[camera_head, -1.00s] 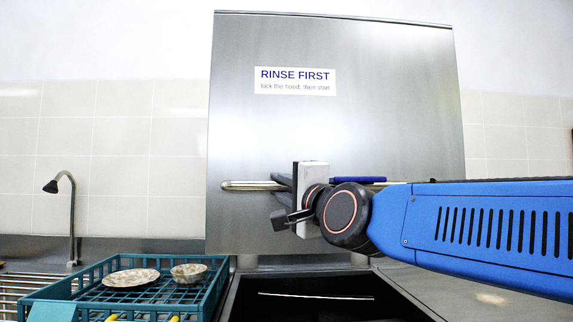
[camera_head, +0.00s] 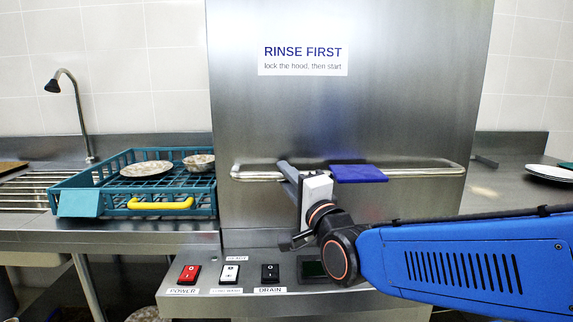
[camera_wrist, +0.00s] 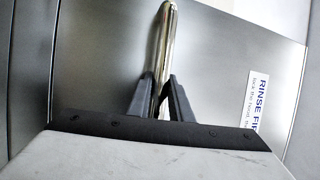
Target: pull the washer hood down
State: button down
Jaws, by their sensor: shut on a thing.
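The washer hood (camera_head: 370,110) is a large steel box with a "RINSE FIRST" label (camera_head: 303,60). Its front now reaches down to just above the control panel. A horizontal bar handle (camera_head: 425,172) runs across its lower front. My gripper (camera_head: 285,170) is shut on the bar's left part. In the wrist view the two dark fingers (camera_wrist: 162,100) stand on either side of the shiny bar (camera_wrist: 164,45). A blue cloth or pad (camera_head: 358,173) hangs on the bar just right of my gripper.
The control panel (camera_head: 220,272) below has a red POWER switch (camera_head: 189,273), a white switch (camera_head: 229,273), a black DRAIN switch (camera_head: 270,273) and a dark display. A teal rack (camera_head: 130,200) with a plate and bowl stands left on the counter. A plate (camera_head: 550,172) lies at right.

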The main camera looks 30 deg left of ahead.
jog(key=shift+f, duration=0.4)
jog(key=c, duration=1.6)
grip_release()
jog(key=shift+r, duration=0.1)
jog(key=shift+s+d, duration=0.3)
jog(key=shift+d, duration=0.1)
jog(key=v, duration=1.6)
jog(key=shift+s+d, duration=0.1)
jog(key=shift+d, duration=0.1)
